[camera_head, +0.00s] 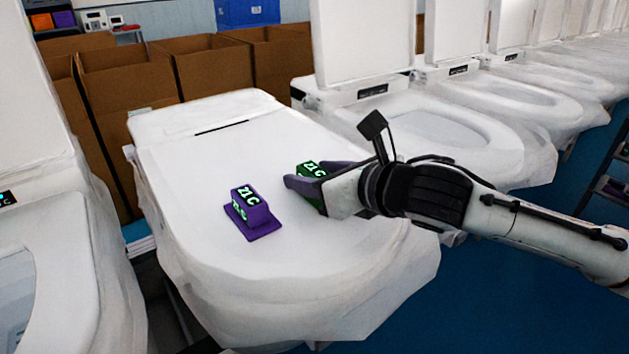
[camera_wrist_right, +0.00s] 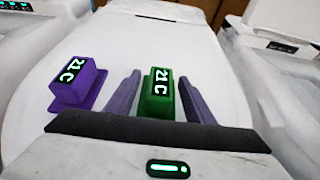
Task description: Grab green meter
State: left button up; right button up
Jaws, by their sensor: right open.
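The green meter (camera_head: 309,170) stands on the closed white toilet lid (camera_head: 190,165), its display lit. In the right wrist view the green meter (camera_wrist_right: 158,97) sits between the two fingers of my right gripper (camera_wrist_right: 157,95), with a gap visible on the right side. My right gripper (camera_head: 322,180) is open around it, and its near finger hides part of the meter in the head view. A purple meter (camera_head: 249,211) stands to the left on the same lid, and also shows in the right wrist view (camera_wrist_right: 77,86). My left gripper is not in view.
Open white toilets (camera_head: 440,125) stand in a row to the right, and another toilet (camera_head: 50,250) is close on the left. Cardboard boxes (camera_head: 130,80) line the back. The lid is clear around the two meters.

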jog(key=c, duration=0.8)
jog(key=shift+r, duration=0.1)
